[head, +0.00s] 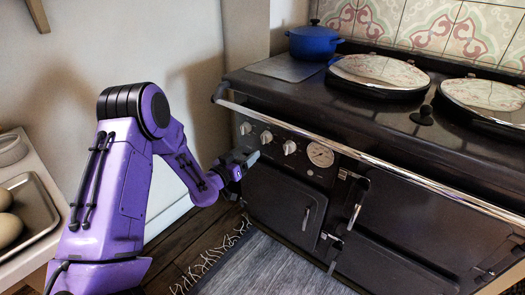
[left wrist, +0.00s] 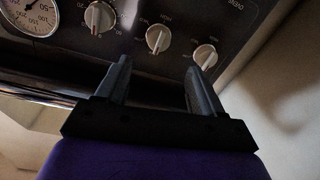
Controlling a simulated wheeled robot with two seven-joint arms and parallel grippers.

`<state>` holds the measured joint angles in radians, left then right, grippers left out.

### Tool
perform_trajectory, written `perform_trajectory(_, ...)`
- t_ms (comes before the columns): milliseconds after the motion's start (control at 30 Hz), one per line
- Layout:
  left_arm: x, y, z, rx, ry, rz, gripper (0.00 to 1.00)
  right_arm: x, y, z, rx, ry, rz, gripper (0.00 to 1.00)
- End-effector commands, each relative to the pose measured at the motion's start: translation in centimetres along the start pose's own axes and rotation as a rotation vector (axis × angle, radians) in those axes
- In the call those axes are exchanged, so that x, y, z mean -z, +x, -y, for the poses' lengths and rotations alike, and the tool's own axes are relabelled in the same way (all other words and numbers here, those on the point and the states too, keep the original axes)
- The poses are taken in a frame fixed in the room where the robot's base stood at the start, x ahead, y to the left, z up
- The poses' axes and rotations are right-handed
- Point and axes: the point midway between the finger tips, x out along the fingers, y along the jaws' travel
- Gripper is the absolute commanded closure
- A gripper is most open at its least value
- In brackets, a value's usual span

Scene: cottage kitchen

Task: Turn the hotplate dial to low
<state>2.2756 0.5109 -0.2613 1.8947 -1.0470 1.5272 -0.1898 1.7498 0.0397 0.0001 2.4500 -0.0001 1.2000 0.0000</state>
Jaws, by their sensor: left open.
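The black range cooker has a row of three pale dials on its front panel: the left (head: 245,128), the middle (head: 266,137) and the right (head: 289,147). The labels are too blurred to tell which is the hotplate dial. The left wrist view shows the panel upside down, with the right dial (left wrist: 100,17), middle dial (left wrist: 158,38) and left dial (left wrist: 205,57). My left gripper (head: 248,160) is open and empty just below the dials. In the left wrist view its fingers (left wrist: 158,68) are spread, with the middle dial beyond the gap. No contact shows.
A round gauge (head: 320,154) sits right of the dials. A chrome rail (head: 340,145) runs along the front above the panel. Oven doors (head: 285,205) are below. A blue pot (head: 313,42) stands on top. A counter with a tray (head: 30,210) is at left.

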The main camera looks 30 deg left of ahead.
Motion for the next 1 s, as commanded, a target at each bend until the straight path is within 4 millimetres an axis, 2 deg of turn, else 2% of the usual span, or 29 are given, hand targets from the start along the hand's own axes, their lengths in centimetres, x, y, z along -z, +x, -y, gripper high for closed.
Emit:
perform_trajectory(200, 0.0, 4.9, -0.2, -0.002, 0.0, 0.002, 0.33, 0.0, 0.0, 0.0, 0.0, 0.0, 0.0, 0.57)
perform_trajectory(400, -0.1, 8.3, -0.2, -0.001, -0.002, 0.006, 0.33, -0.1, 0.2, 0.0, 0.0, 0.0, 0.0, 0.57)
perform_trajectory(533, -0.1, 9.1, -0.2, 0.0, -0.004, 0.006, 0.33, -0.1, 0.2, 0.0, 0.0, 0.0, 0.0, 0.57)
perform_trajectory(767, -0.1, 9.2, -0.2, 0.0, -0.005, 0.007, 0.33, -0.1, 0.2, 0.0, 0.0, 0.001, 0.0, 0.57)
perform_trajectory(933, -0.1, 9.2, -0.2, 0.0, -0.004, 0.007, 0.88, -0.1, 0.2, 0.0, 0.0, 0.0, 0.0, 0.57)
perform_trajectory(1000, -0.2, 9.2, -0.6, -0.001, -0.005, 0.008, 0.89, -0.1, 0.2, -0.1, -0.002, 0.001, -0.001, 0.57)
